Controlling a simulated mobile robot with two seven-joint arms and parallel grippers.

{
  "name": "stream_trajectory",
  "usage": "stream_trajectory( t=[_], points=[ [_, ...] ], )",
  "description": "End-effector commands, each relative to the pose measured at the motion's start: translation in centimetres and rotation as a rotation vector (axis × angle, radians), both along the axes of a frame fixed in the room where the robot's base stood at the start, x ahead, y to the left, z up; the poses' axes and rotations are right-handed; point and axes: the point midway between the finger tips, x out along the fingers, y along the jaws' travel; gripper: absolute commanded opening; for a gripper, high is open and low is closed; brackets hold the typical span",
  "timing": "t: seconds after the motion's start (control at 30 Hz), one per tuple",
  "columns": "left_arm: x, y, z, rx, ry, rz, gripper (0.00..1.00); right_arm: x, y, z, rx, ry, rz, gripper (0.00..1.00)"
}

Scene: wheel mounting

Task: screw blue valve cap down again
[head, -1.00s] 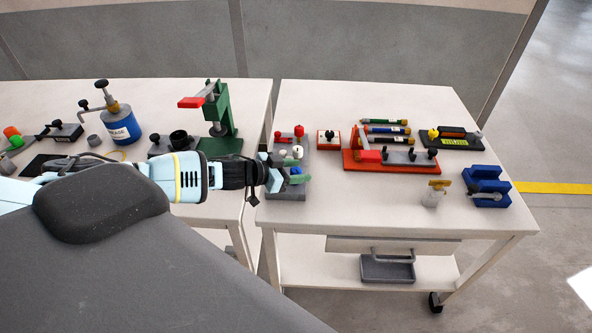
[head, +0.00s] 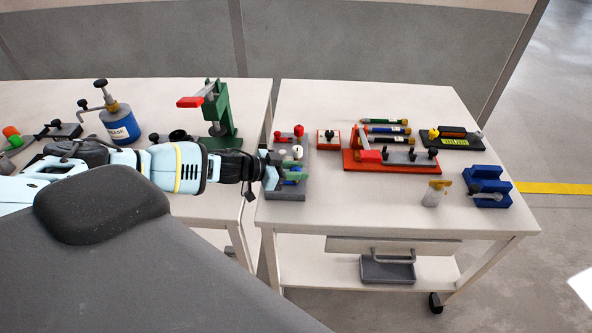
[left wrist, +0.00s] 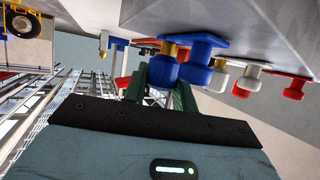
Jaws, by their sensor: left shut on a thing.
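A grey block (head: 290,194) near the left edge of the right-hand table carries red, white and blue valve caps. My left gripper (head: 295,175) reaches in from the left over its near end. In the left wrist view, a blue valve cap (left wrist: 163,71) with a brass-coloured stem sits between the green fingers of my left gripper (left wrist: 161,84), which is shut on it. A second blue cap (left wrist: 197,68) is right beside it, outside the fingers. In the head view the fingers mostly hide the blue caps. My right gripper is not in view.
White caps (head: 297,152) and red caps (head: 299,131) stand close behind on the block. A red tool stand (head: 400,163), a blue holder (head: 487,188) and a small bottle (head: 433,195) stand to the right. The table's front middle is clear. A green press (head: 222,125) stands on the left-hand table.

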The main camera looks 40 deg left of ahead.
Motion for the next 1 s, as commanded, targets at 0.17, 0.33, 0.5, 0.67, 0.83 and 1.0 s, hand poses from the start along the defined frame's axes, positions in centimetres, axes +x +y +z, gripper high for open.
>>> stream_trajectory(
  t=[0.17,0.33,0.5,0.67,0.83,1.0],
  points=[
    [0.1,0.1,0.0,0.002,-0.001,-0.097,0.04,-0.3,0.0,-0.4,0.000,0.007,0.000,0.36],
    [0.1,0.1,-0.1,0.002,0.000,-0.197,0.04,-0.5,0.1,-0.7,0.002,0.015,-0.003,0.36],
    [0.1,0.1,-0.2,0.001,0.002,-0.295,0.04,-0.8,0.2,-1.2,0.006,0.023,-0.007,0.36],
    [0.0,0.1,-0.2,0.000,0.001,-0.368,0.04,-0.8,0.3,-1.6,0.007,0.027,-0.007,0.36],
    [0.0,0.1,0.0,0.000,0.000,-0.409,0.04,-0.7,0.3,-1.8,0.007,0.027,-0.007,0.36],
    [0.0,0.1,0.1,-0.001,-0.001,-0.423,0.05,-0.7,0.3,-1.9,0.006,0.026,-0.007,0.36]
  ],
)
